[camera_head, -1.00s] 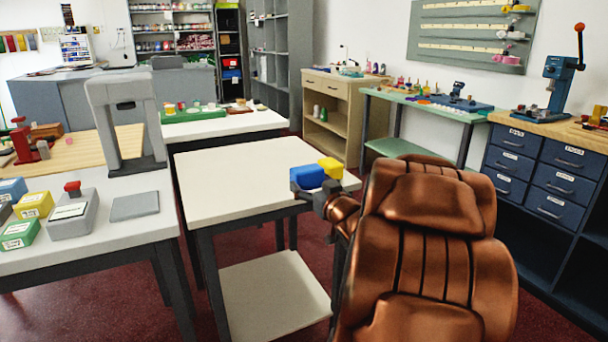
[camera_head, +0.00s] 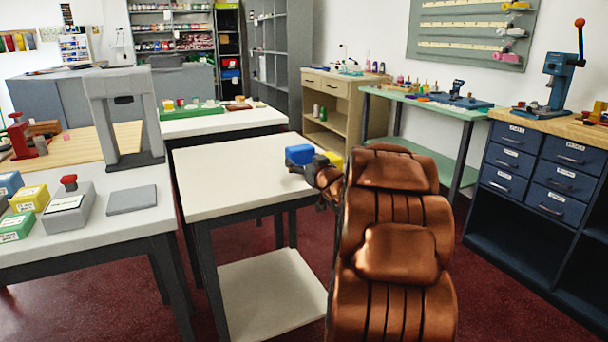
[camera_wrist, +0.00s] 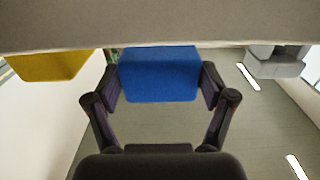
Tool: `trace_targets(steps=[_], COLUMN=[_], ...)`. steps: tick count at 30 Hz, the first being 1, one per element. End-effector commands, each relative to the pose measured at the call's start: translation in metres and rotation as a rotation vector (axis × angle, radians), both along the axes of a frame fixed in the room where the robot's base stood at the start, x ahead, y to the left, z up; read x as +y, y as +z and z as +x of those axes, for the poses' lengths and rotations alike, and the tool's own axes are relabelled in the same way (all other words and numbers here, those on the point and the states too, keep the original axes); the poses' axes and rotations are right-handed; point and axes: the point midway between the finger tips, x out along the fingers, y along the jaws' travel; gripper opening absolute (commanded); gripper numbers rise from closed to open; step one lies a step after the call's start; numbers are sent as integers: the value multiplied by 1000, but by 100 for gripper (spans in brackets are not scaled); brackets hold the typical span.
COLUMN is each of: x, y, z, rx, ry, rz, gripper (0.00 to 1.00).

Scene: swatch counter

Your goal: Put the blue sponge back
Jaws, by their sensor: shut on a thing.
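The blue sponge (camera_head: 299,154) is held at the white table's right part in the head view. My gripper (camera_head: 309,162) is shut on it. In the wrist view the blue sponge (camera_wrist: 158,75) sits between both fingers of my gripper (camera_wrist: 160,88). A yellow block (camera_head: 335,159), likely another sponge, is just to its right in the head view, partly hidden by my gripper. The yellow block (camera_wrist: 48,66) also shows at the upper left of the wrist view, apart from the blue one. I cannot tell whether the blue sponge touches the tabletop.
The white table (camera_head: 225,180) is otherwise bare, with a lower shelf (camera_head: 270,295). At left, another table holds a grey pad (camera_head: 132,199), a grey box with a red knob (camera_head: 69,205) and a grey arch-shaped stand (camera_head: 98,115). A green bench (camera_head: 425,108) stands behind right.

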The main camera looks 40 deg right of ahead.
Motion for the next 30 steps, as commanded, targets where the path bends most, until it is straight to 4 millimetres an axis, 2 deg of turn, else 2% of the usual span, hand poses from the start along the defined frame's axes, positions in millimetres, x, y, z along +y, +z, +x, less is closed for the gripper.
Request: trace_targets(steps=[8,20,21,26,30], x=[-1,-1,-1,-1,-1], y=[-37,-39,-40,-39,-39], z=[2,2,2,2,2], rx=[2,1,1,1,1], ry=[1,0,0,1,1], rz=[2,3,3,1,1], gripper=[38,38,83,100,100])
